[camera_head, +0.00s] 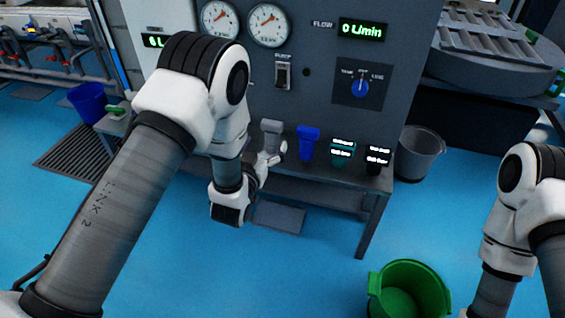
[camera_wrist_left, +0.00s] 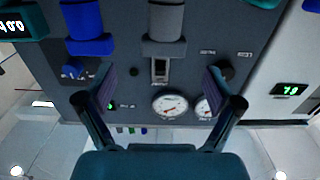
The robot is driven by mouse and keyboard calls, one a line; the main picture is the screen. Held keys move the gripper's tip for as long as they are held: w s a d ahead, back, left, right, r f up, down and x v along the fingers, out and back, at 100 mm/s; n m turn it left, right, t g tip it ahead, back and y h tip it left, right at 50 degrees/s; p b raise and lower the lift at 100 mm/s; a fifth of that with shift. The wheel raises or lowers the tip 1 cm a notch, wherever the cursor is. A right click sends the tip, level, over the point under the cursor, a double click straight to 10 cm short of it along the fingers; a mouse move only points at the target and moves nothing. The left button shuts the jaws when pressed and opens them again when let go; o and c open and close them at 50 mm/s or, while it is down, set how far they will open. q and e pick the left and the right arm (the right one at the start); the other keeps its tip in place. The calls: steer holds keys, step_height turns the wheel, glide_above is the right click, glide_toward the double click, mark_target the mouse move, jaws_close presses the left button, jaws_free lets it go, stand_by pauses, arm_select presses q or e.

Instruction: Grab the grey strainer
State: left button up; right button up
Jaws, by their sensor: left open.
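The grey strainer (camera_head: 271,135) stands upright on the bench in front of the grey panel, left of the blue strainer (camera_head: 308,142). My left gripper (camera_head: 274,157) is close in front of the grey strainer and hides its lower part in the head view. In the left wrist view, which is upside down, the grey strainer (camera_wrist_left: 165,25) lies beyond the two spread fingertips of the left gripper (camera_wrist_left: 160,83), with nothing between them. The blue strainer (camera_wrist_left: 86,25) shows to its left there. My right arm shows at the right of the head view, but its gripper is out of frame.
The panel (camera_head: 330,100) with gauges rises behind. A grey bin (camera_head: 420,150) and green bucket (camera_head: 408,290) stand on the floor.

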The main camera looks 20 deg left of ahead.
mark_target(270, 129)
arm_select(q)
steer(key=shift+w, duration=0.35)
steer(key=w+b, duration=0.2)
steer(key=w, duration=0.1)
steer(key=w+b, duration=0.1)
steer(key=w, duration=0.2)
steer(key=shift+w+a+f+b, duration=0.1)
steer(key=shift+w+f+b, duration=0.15)
steer(key=shift+b, duration=0.1)
steer(key=shift+w+r, duration=0.15)
steer(key=shift+w, duration=0.15)
steer(key=shift+r, duration=0.1)
steer(key=c, duration=1.3)
